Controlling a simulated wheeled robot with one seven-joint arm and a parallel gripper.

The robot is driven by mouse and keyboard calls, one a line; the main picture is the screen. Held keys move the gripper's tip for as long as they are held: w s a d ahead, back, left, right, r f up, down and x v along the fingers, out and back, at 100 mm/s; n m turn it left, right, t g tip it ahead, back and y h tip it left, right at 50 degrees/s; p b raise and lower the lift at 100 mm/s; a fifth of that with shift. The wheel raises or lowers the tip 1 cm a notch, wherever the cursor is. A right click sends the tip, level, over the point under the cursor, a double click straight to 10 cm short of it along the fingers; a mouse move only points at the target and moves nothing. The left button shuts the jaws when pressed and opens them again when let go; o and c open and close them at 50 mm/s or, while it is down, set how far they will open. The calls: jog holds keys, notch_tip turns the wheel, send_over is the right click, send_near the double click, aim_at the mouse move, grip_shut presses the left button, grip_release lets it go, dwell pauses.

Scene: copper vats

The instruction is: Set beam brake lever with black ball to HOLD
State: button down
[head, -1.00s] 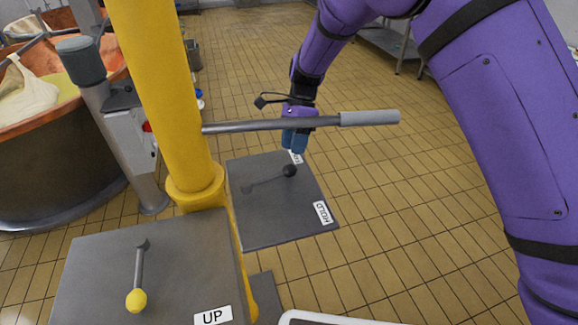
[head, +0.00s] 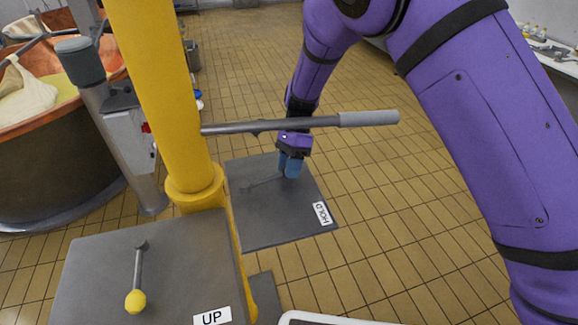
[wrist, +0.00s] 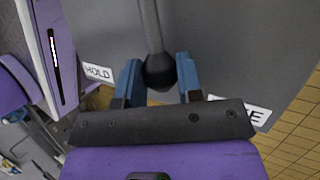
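The beam brake lever is a thin grey rod (head: 262,184) on a dark grey plate (head: 275,228) beside the yellow column. Its black ball (wrist: 160,71) shows in the wrist view between my two blue fingers; in the head view my fingers hide it. My gripper (head: 290,166) points down at the lever's end. The fingers stand apart, one on each side of the ball, with little clearance; I see no clear grip. The HOLD label (head: 322,213) is at the plate's near right corner, away from the ball. It also shows in the wrist view (wrist: 98,72). Another label (wrist: 242,112), partly covered, ends in E.
A grey-handled bar (head: 300,122) sticks out from the yellow column (head: 165,100) above the plate, close to my wrist. A second plate with a yellow-ball lever (head: 136,300) and an UP label (head: 212,317) lies nearer. A copper vat (head: 60,150) stands left. Floor to the right is clear.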

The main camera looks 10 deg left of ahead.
jog(key=shift+s+d+m+y, duration=0.4)
jog(key=shift+s+d+m, duration=0.1)
jog(key=shift+s+m, duration=0.25)
jog(key=c, duration=1.1)
grip_release()
jog(key=shift+o, duration=0.2)
jog(key=shift+w+r, duration=0.1)
jog(key=v, duration=1)
jog(key=shift+r, duration=0.35)
